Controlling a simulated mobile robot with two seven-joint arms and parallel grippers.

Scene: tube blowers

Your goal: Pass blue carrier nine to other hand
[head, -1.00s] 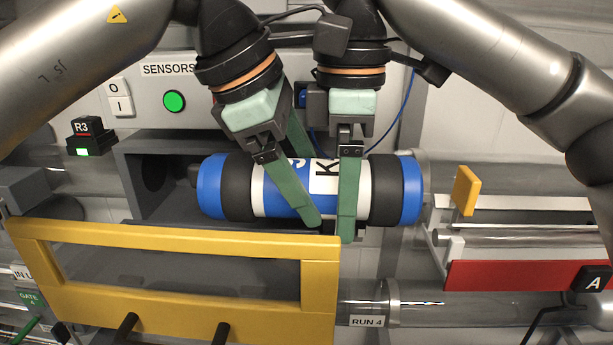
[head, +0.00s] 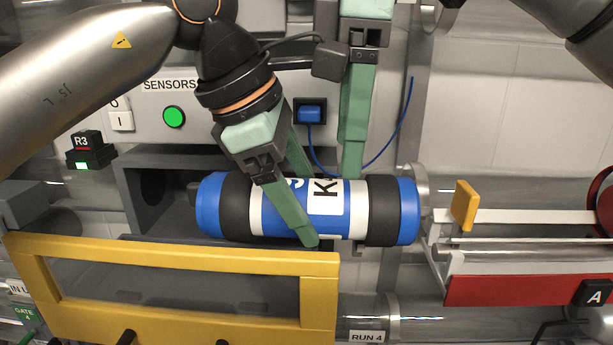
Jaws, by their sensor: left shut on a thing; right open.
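The blue carrier (head: 335,221) is a cylinder with blue ends, black bands and a white label reading "K" and a partly hidden mark. It lies level in front of the grey box opening. My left gripper (head: 304,208) is shut on its middle, one green finger across the front and the other partly hidden behind. My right gripper (head: 352,160) is open and empty, above the carrier's right half. Its fingertips are near the carrier's top edge; whether they touch it I cannot tell.
A yellow-framed door (head: 170,250) stands below the carrier. To the right are a yellow tab (head: 465,205) and a red-fronted tray (head: 520,289) marked A. A grey box (head: 135,190) sits at left.

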